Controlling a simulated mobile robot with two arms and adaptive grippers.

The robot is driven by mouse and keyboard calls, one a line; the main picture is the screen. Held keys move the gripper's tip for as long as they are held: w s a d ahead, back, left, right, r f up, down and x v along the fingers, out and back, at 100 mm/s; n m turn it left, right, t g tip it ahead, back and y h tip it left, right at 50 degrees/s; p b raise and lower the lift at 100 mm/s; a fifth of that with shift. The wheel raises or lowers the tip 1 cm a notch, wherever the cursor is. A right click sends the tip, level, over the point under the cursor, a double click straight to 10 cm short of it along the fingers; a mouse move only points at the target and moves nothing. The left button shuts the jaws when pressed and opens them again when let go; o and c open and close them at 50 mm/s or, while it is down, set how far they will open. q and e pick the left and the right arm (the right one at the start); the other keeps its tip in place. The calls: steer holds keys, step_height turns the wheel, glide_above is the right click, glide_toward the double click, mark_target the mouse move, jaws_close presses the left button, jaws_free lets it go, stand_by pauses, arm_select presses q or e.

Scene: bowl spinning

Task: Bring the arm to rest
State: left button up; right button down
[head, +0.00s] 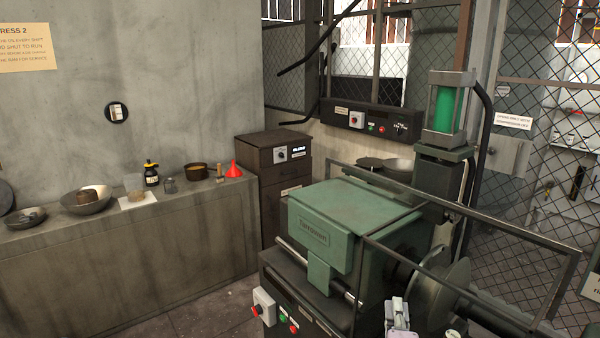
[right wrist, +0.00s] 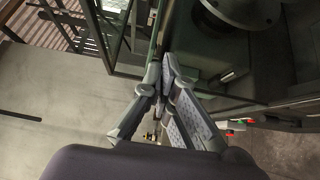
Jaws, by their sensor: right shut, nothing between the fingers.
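My right gripper (head: 398,315) shows at the bottom edge of the head view, in front of the green lathe-like machine (head: 345,225). Only its upper part is in the picture. In the right wrist view the right gripper (right wrist: 162,75) has its fingers together, with nothing held between them. A dark machine surface and a round dark disc (right wrist: 240,8) lie beyond the fingertips there. My left gripper is not in view.
A metal guard frame (head: 460,225) and a round spinning disc (head: 442,295) stand close to the right gripper. A control box with buttons (head: 264,306) is to its left. Floor is clear between bench and machine.

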step_height(320, 180, down, 26)
steer(key=s+m+g+y, duration=0.1)
steer(key=s+g+y, duration=0.1)
steer(key=g, duration=0.3)
steer(key=s+f+m+g+y+b, duration=0.15)
steer(key=s+f, duration=0.25)
steer(key=f, duration=0.5)
steer(key=s+f+m+g, duration=0.2)
steer(key=s+f, duration=0.3)
steer(key=f, duration=0.3)
steer(key=s+d+f+m+g, duration=0.2)
steer(key=s+f+m+g, duration=0.25)
steer(key=s+f, duration=1.4)
arm_select(q)
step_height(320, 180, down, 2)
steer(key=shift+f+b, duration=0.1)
steer(key=shift+b, duration=0.25)
arm_select(e)
steer(key=s+d+f+m+g, duration=0.1)
steer(key=s+f+m, duration=0.1)
steer(key=s, duration=0.8)
steer(key=s+d+f+m+g, duration=0.1)
steer(key=s+f+m+g, duration=0.1)
steer(key=s, duration=0.7)
steer(key=shift+s+d+f+g, duration=0.3)
steer(key=shift+s+d, duration=0.05)
steer(key=shift+d, duration=0.05)
